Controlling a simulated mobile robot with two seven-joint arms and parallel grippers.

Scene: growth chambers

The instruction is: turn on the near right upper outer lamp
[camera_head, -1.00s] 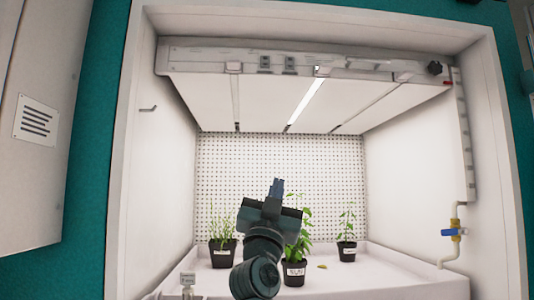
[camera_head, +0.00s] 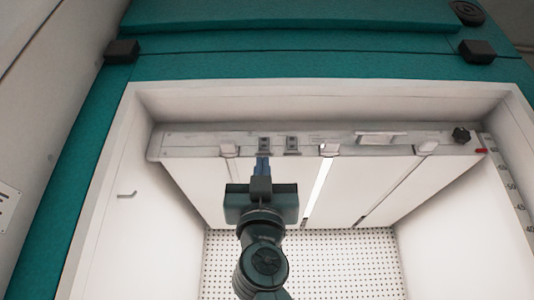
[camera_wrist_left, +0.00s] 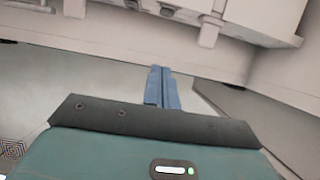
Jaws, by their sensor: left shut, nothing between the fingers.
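A light panel (camera_head: 200,145) spans the top of the chamber, with thin lamp strips on its underside. The middle strip (camera_head: 318,192) glows white; the strip to its right (camera_head: 392,188) looks dark. Two small grey switches sit on the panel's front face, a left one (camera_head: 264,145) and a right one (camera_head: 292,145). My left gripper (camera_head: 262,166) points up, its blue fingers together and empty, just below the left switch in the picture; contact cannot be told. In the wrist view the fingertips (camera_wrist_left: 160,70) are below the panel's front edge.
A black knob (camera_head: 461,135) and a red mark sit at the panel's right end. White clips (camera_head: 329,150) hang along its front edge. The white chamber frame and right wall (camera_head: 450,235) enclose the space. A small hook (camera_head: 127,194) is on the left wall.

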